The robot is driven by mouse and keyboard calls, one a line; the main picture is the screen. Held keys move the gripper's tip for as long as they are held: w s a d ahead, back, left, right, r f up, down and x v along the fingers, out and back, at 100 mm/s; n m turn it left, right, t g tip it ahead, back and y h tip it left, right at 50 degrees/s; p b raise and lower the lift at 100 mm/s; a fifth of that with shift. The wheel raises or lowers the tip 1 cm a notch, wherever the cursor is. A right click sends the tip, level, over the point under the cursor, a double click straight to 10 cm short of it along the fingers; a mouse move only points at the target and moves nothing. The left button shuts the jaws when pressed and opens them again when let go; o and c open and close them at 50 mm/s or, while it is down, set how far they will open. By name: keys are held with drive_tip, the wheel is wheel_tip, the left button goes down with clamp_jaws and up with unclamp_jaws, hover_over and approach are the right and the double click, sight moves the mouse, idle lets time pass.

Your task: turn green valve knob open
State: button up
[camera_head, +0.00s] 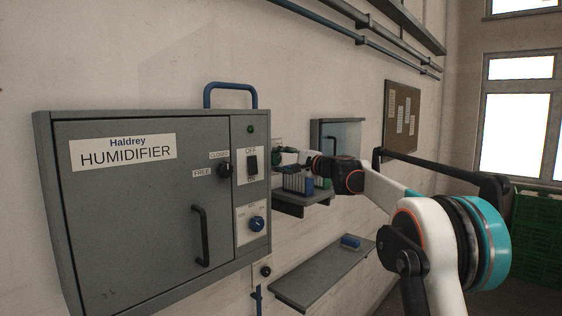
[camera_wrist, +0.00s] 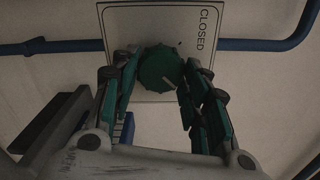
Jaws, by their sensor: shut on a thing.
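The green valve knob (camera_wrist: 160,68) is round and ridged, with a pale mark on its face. It sits on a white plate (camera_wrist: 116,24) whose word CLOSED reads sideways at the right; the rest of the plate's lettering is not visible. My gripper (camera_wrist: 161,76) has its green-padded fingers on both sides of the knob and is shut on it. In the head view my gripper (camera_head: 287,157) reaches the wall just right of the humidifier cabinet, and the knob is hidden or too small to make out there.
The grey humidifier cabinet (camera_head: 130,225) stands close left of my gripper, with a blue handle (camera_head: 230,87) on top. A shelf (camera_head: 303,198) with small bottles lies just below my gripper. A lower shelf (camera_head: 315,275) holds a blue item (camera_head: 351,242). A blue pipe (camera_wrist: 60,46) runs behind the plate.

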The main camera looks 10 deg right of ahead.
drive_tip(key=o, duration=1)
drive_tip(key=shift+d, duration=0.1)
drive_tip(key=shift+o, duration=0.2)
drive_tip(key=v, duration=1.2)
drive_tip(key=shift+f, duration=0.15)
